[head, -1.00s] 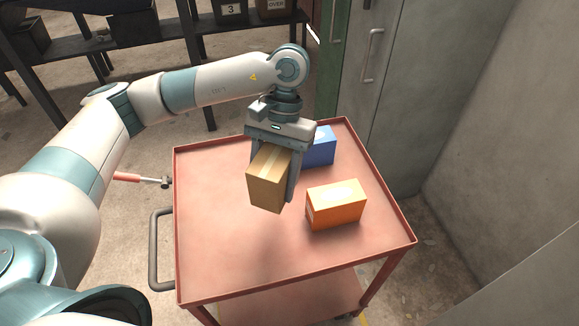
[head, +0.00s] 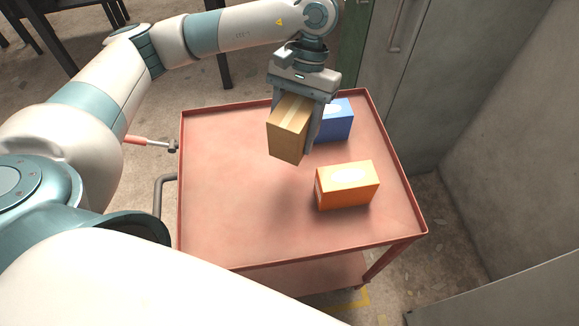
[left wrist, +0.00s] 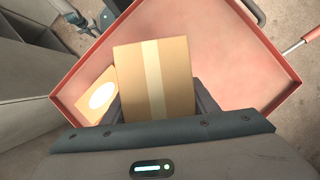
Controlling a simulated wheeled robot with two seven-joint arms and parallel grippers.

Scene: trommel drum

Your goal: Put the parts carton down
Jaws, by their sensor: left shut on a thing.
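The parts carton is a brown cardboard box (head: 287,131) with a pale tape strip. My left gripper (head: 302,115) is shut on it, with a finger on either side. The carton is tilted in the head view and looks held above the red cart top (head: 225,190), a shadow lying below it. In the left wrist view the carton (left wrist: 178,80) fills the middle, with the red cart top (left wrist: 240,60) behind it. My right gripper is not in view.
An orange box (head: 347,186) stands on the cart to the right of the carton. A blue box (head: 337,121) stands behind, partly hidden by my gripper. The cart's left and front areas are bare. A raised rim edges the top. Grey cabinets (head: 395,80) stand behind.

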